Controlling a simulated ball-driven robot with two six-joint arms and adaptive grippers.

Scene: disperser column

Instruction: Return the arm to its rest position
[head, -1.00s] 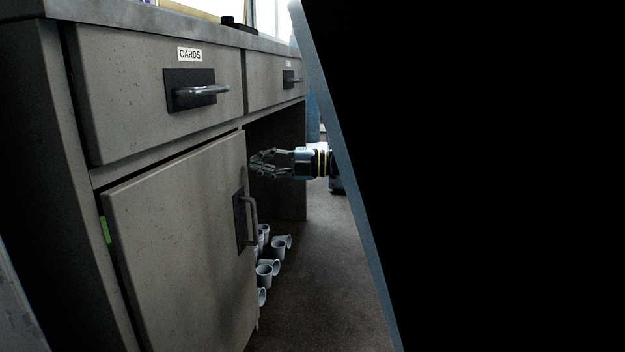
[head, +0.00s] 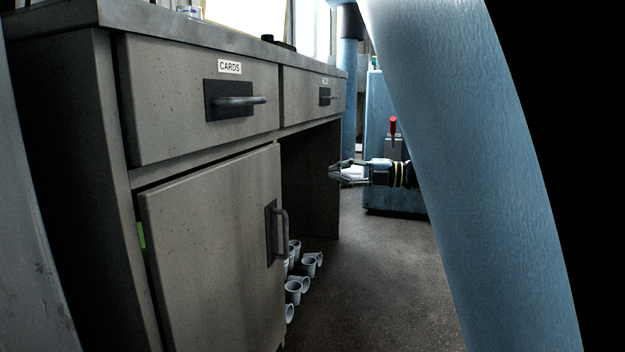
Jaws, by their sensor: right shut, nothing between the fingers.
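My right gripper (head: 336,172) shows in the middle of the head view, in front of the dark knee space of the grey desk (head: 62,140). Its fingers point left and are shut with nothing between them. It is apart from the desk's handles. Its arm runs right and goes behind a large blue column (head: 470,170) close to the camera. My left gripper is not in view.
The desk has a drawer labelled CARDS (head: 165,115), a second drawer (head: 300,98) and a cabinet door (head: 205,250). Several cups (head: 294,287) lie on the floor beside the door. A blue box (head: 378,110) with a red-handled lever (head: 393,128) stands behind. Open floor (head: 385,290) lies right of the cups.

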